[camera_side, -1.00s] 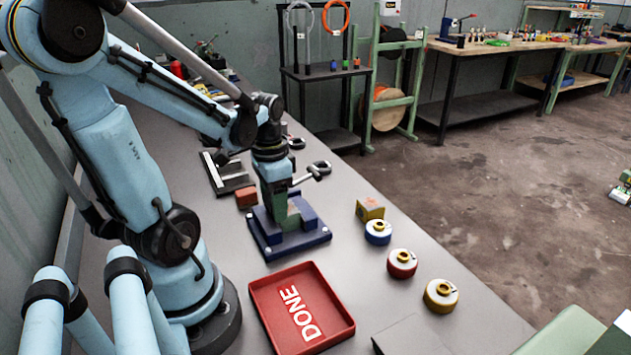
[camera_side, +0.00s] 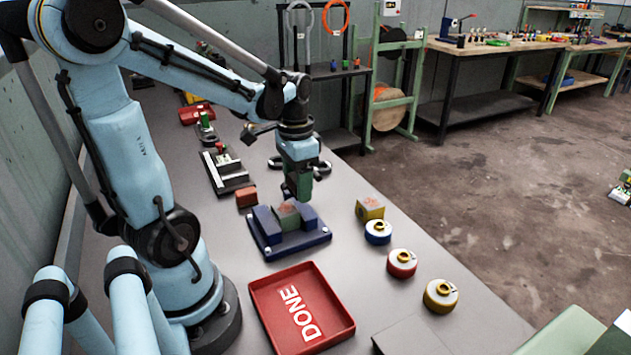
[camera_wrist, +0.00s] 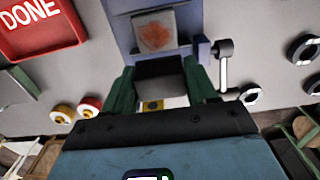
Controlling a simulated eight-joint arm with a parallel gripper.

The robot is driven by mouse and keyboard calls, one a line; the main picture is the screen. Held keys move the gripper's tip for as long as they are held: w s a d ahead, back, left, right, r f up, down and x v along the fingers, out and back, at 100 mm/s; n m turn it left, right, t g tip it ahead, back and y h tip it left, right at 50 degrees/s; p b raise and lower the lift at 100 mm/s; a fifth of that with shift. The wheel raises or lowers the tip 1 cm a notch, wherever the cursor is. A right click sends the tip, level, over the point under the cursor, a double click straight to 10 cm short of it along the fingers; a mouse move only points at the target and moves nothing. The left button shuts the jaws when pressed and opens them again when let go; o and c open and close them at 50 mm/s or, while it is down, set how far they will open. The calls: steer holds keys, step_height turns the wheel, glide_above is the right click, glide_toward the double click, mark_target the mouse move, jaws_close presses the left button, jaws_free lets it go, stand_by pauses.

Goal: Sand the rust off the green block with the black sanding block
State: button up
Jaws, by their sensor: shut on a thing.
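The green block (camera_side: 287,212) sits in a blue fixture (camera_side: 262,243), between two raised blue jaws. An orange-brown rust patch shows on its top, and the rusty face also shows in the wrist view (camera_wrist: 154,35). My gripper (camera_side: 297,190) is just above and slightly behind the block, pointing down. In the wrist view its green fingers (camera_wrist: 160,88) are shut on the black sanding block (camera_wrist: 160,70), a dark piece between them. The sanding block appears apart from the green block. In the side view it is mostly hidden by the fingers.
A red DONE tray (camera_side: 302,308) lies in front of the fixture. A yellow block with a rusty top (camera_side: 370,208) stands to its right, near blue, red and yellow round pieces.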

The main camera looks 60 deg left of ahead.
steer(key=shift+r, duration=2.55)
steer(key=shift+w+d+r, duration=0.1)
steer(key=shift+w+d, duration=0.2)
steer(key=w+d+r, duration=0.2)
steer(key=w+d, duration=0.1)
steer(key=d, duration=0.4)
steer(key=w+d+r, duration=0.2)
steer(key=w+d, duration=0.2)
steer(key=d, duration=0.2)
steer(key=s+a+f+n, duration=0.1)
steer(key=a+f+n, duration=0.3)
steer(key=a, duration=0.5)
steer(key=s+a+f+n, duration=0.2)
steer(key=a+f+n, duration=0.3)
steer(key=a+n, duration=0.3)
steer(key=s+a+f+n, duration=0.1)
steer(key=a+f+n, duration=0.3)
steer(key=a, duration=0.6)
steer(key=shift+s+f+n, duration=0.15)
steer(key=shift+s+n, duration=0.25)
steer(key=shift+n, duration=0.6)
steer(key=shift+f, duration=2)
steer(key=shift+f, duration=0.6)
